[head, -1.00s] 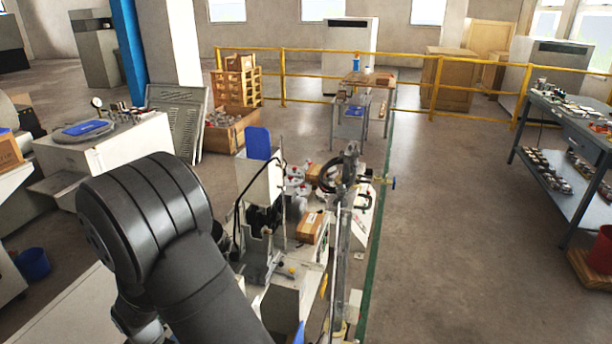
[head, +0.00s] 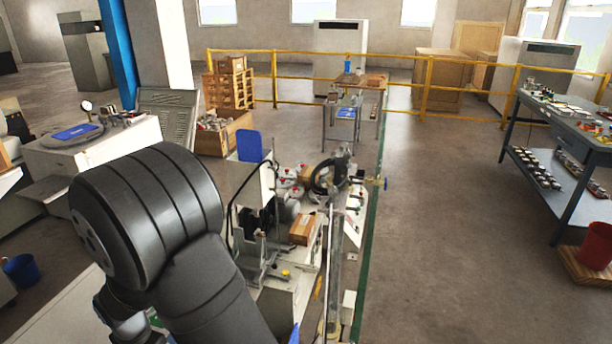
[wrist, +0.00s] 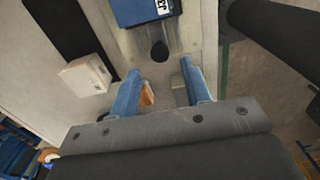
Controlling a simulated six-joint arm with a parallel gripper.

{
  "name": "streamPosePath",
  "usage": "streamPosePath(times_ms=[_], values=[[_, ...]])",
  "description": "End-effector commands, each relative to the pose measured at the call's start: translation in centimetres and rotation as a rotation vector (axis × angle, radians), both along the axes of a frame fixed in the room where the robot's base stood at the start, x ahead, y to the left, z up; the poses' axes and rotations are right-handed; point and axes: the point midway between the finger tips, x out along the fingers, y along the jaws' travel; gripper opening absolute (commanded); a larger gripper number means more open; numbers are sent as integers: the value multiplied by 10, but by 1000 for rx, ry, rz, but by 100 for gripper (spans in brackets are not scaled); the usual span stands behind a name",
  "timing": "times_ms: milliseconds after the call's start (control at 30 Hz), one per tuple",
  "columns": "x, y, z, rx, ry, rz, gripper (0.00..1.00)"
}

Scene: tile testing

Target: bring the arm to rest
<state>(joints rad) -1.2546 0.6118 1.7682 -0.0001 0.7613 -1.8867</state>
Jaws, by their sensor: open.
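My gripper (wrist: 157,82) shows in the wrist view. Its two blue fingers are apart, with nothing held between them. Beyond the fingertips is a pale surface with a dark round spot (wrist: 159,50). A blue box with a white label (wrist: 146,10) lies at the top of that view. In the head view my dark arm fills the lower left, and the gripper itself is hidden there.
A white bench (head: 283,299) with a small cardboard box (head: 303,229) and fittings stands right of my arm. A white block (wrist: 86,75) is left of the fingers. A blue-grey table (head: 565,150) is at right.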

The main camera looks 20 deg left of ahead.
Motion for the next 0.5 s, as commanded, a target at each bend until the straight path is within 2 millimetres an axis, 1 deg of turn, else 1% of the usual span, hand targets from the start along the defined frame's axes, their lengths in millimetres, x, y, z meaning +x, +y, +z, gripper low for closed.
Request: streamPosePath(times_ms=[33, 67, 100, 133, 400, 500], values=[[0, 1, 11, 5, -2, 0, 44], [0, 1, 16, 5, -2, 0, 44], [0, -1, 4, -4, 1, 0, 44], [-1, -1, -3, -6, 2, 0, 44], [0, -1, -51, -4, 1, 0, 44], [22, 0, -48, 0, 0, -5, 44]])
